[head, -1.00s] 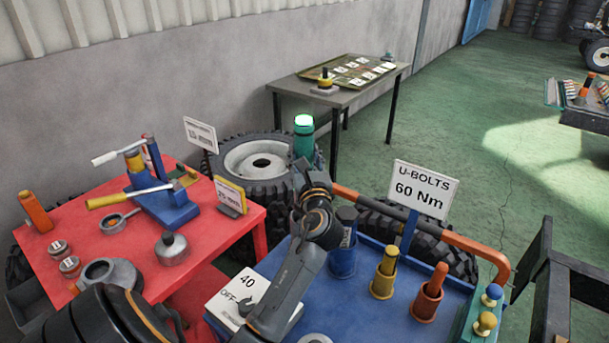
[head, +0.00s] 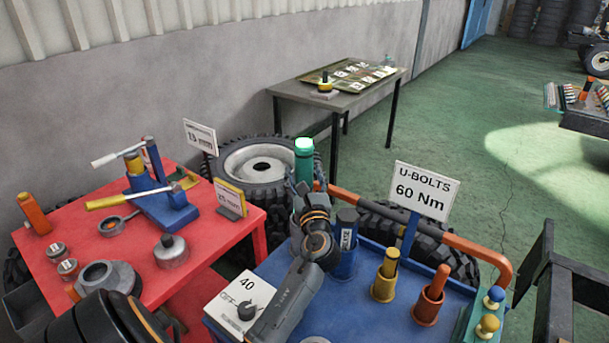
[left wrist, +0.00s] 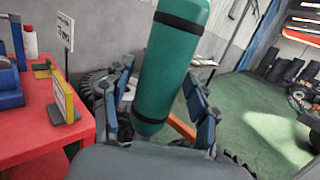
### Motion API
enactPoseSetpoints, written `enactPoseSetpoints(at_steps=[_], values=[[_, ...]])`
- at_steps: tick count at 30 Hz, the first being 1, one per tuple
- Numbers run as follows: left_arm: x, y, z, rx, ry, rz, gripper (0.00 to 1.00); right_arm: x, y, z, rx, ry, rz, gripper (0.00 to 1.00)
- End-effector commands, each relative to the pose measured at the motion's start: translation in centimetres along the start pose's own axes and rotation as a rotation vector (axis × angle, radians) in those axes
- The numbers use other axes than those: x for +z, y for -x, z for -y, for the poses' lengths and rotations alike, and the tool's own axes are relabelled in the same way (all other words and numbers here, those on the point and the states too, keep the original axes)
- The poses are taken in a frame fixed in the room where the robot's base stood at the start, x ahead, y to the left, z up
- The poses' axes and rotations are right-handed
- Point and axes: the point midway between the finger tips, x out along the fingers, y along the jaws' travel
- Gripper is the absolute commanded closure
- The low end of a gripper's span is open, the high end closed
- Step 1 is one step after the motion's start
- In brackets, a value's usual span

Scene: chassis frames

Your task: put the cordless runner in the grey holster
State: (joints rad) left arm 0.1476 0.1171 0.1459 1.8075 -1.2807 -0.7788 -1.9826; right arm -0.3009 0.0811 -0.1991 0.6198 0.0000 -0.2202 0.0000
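The cordless runner appears to be the green upright cylinder (head: 304,158) with a lighter green top. In the left wrist view the green body (left wrist: 168,65) has dark bands and stands between both fingers. My right gripper is not in view.
A blue holster (head: 344,262) with a dark tool, a yellow holster (head: 383,287) and an orange holster (head: 426,309) stand to the right. An orange rail (head: 450,238) and the U-BOLTS sign (head: 424,190) rise behind them. The dial box (head: 240,305) is at left.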

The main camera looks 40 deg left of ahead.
Motion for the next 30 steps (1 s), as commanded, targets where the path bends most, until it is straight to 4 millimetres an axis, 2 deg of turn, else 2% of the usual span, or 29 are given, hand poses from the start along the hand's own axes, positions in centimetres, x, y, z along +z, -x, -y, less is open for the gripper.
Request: enactPoseSetpoints(at_steps=[11,14,24,30], values=[[0.2,0.3,0.0,-0.001,0.001,-0.001,0.37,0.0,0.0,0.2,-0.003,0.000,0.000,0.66],[0.0,1.6,0.1,-0.002,0.001,-0.001,0.37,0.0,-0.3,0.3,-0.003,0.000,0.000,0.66],[-0.1,8.8,0.0,-0.001,0.001,-0.002,0.37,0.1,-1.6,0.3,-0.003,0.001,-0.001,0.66],[0.1,11.3,0.0,0.001,0.001,0.000,0.37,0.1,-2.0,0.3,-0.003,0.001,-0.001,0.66]])
